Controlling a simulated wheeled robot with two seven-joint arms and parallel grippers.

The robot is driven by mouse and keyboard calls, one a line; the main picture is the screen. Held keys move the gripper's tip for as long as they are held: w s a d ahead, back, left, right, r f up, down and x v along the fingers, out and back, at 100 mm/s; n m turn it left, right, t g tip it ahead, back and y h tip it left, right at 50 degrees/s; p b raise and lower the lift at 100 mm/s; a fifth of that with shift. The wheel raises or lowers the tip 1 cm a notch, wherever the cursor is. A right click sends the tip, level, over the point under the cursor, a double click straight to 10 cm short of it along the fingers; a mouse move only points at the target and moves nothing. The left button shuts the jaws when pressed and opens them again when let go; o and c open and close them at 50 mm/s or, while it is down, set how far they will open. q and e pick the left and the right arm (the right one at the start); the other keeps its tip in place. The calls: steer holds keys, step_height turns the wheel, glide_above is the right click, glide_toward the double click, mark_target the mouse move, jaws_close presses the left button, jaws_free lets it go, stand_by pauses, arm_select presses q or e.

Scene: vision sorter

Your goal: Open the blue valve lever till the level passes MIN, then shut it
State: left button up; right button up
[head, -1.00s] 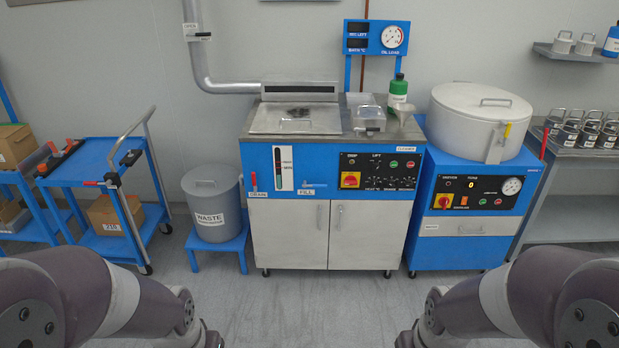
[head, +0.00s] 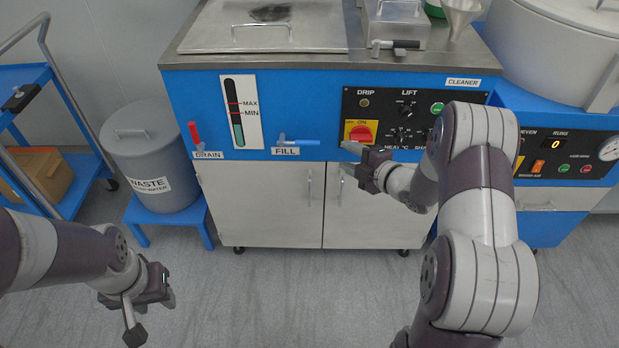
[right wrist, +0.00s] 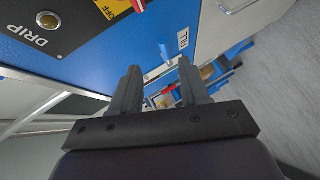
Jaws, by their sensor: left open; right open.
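The blue valve lever (head: 298,142) sticks out level to the right from its valve above the FILL label (head: 286,151); it also shows in the right wrist view (right wrist: 165,52), ahead of and between my fingertips. The level gauge (head: 238,112) has MAX and MIN marks; its teal liquid stands a little below MIN. My right gripper (head: 347,158) is open and empty, just right of the lever's tip and apart from it; its fingers also show in the wrist view (right wrist: 160,72). My left gripper (head: 145,308) is open and empty, low over the floor at the left.
A red drain lever (head: 194,134) stands upright left of the gauge. A red and yellow switch (head: 361,132) sits just above my right gripper. A grey waste bin (head: 150,160) stands on a blue stool at the left. The floor in front of the cabinet is clear.

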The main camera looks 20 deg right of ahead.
mark_target(311, 145)
steer(key=w+a+f+n+b, duration=0.1)
steer(key=w+a, duration=0.1)
steer(key=w, duration=0.1)
steer(key=w+a+f+n+y+b, duration=0.1)
steer(key=w+a, duration=0.1)
steer(key=w, duration=0.1)
steer(key=w+a+f+y+b, duration=0.1)
steer(key=w+a, duration=0.1)
steer(key=w, duration=0.2)
steer(key=shift+a+f+n+t, duration=0.3)
steer(key=shift+a+f+n, duration=0.05)
steer(key=shift+n, duration=0.05)
arm_select(q)
step_height(311, 145, down, 5)
steer(key=shift+f, duration=0.1)
arm_select(e)
jaws_close()
